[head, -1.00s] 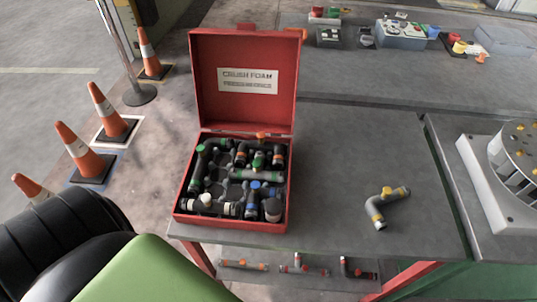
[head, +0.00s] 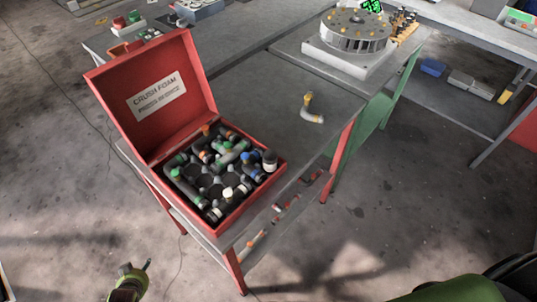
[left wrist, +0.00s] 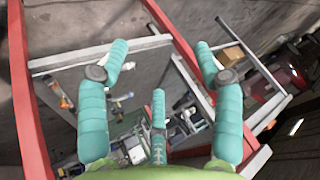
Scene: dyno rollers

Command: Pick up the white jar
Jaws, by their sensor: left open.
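The red case (head: 180,85) stands open on the grey table, its lid up and its tray packed with pipe pieces. No plainly white jar can be singled out. A small dark jar with a pale top (head: 270,161) stands at the case's right corner, and a white-capped piece (head: 228,194) sits near the front. My left gripper (left wrist: 158,68) shows in the left wrist view with its teal fingers spread and empty. It is over a red-framed structure with small, unclear parts below, apart from the case.
An elbow pipe piece (head: 311,110) lies on the grey table (head: 262,105). A round carousel (head: 354,30) on a pale base stands behind it. More pieces lie on the lower shelf. The floor in front is open.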

